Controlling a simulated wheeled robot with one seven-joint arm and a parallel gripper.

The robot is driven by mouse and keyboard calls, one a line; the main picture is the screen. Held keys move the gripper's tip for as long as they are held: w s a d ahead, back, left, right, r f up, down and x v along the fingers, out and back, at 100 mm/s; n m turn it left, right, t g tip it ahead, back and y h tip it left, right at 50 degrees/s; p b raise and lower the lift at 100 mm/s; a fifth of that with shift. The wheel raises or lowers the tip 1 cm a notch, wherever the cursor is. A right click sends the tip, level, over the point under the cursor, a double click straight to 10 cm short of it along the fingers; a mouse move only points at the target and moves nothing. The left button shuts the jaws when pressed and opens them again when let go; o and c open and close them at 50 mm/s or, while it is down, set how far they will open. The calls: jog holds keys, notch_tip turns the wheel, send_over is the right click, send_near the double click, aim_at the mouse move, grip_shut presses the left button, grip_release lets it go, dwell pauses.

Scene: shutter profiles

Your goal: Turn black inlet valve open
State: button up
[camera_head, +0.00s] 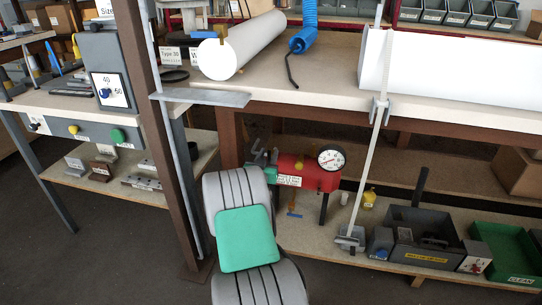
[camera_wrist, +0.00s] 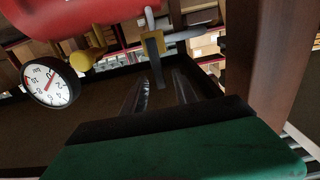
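The red tank (camera_head: 310,173) stands on the lower shelf, with a round white gauge (camera_head: 331,159) at its right end. In the wrist view the red tank (camera_wrist: 60,18) is at the upper left, with the gauge (camera_wrist: 50,82) below it. A dark lever with a yellow collar, seemingly the black inlet valve (camera_wrist: 154,62), hangs below a metal stem. My gripper (camera_wrist: 160,76) has its two fingers apart, with the lever's lower end showing between or just beyond the tips. I cannot tell whether they touch.
A yellow knob (camera_wrist: 82,60) is on the tank left of the lever. A brown post (camera_head: 160,120) stands left of my arm. The worktop (camera_head: 290,85) overhangs the shelf. A grey bin (camera_head: 425,245) and green crate (camera_head: 505,255) are to the right.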

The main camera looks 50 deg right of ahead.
aim_at(269, 152)
jog(key=x, duration=0.4)
jog(key=shift+w+d+b, duration=0.1)
jog(key=shift+d+b, duration=0.15)
jog(key=shift+b, duration=0.15)
jog(key=shift+c, duration=0.5)
grip_shut()
